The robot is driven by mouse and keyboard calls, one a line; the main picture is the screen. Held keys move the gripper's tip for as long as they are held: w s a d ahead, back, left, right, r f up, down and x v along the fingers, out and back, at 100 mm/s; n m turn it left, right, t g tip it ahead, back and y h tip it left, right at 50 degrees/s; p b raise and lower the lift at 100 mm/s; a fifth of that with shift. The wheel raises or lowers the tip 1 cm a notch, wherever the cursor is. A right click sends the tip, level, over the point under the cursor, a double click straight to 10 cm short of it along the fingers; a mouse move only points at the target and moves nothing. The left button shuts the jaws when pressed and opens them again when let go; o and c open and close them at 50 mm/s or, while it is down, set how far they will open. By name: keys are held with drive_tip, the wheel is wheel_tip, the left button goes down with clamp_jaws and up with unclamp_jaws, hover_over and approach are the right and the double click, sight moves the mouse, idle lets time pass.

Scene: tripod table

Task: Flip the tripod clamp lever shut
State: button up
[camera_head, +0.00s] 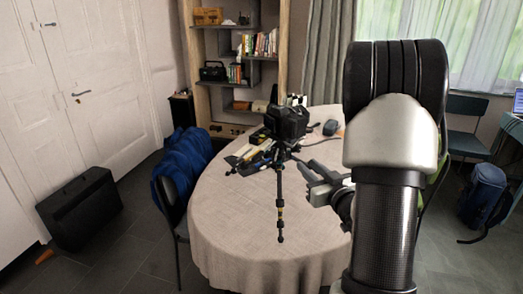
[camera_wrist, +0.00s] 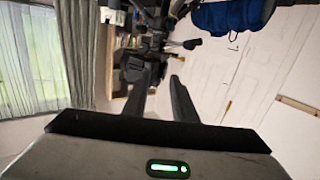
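A black tripod (camera_head: 279,185) stands at the round table with a dark camera (camera_head: 287,121) on top. One leg hangs down in front of the cloth, with small yellowish bands near its lower part. The clamp lever is too small to make out, so I cannot tell its position. My gripper (camera_head: 311,183) is to the right of that leg, apart from it in the head view. In the wrist view, my gripper (camera_wrist: 162,88) shows two dark fingers with a gap between them and nothing clearly held. Dark tripod parts (camera_wrist: 140,62) show beyond the fingers.
The round table (camera_head: 235,213) has a beige cloth and holds several items behind the tripod. A blue jacket (camera_head: 182,160) hangs on a chair at the left. A black case (camera_head: 80,208) stands on the floor. A shelf (camera_head: 238,60) is behind.

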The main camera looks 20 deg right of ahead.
sight(286, 149)
drive_tip(key=shift+t+y, duration=0.4)
drive_tip(key=w, duration=0.5)
drive_tip(key=w+f, duration=0.1)
drive_tip(key=w, duration=0.5)
drive_tip(key=w+a, duration=0.1)
drive_tip(key=w, duration=0.4)
drive_tip(key=shift+w+f, duration=0.15)
drive_tip(key=shift+f, duration=0.2)
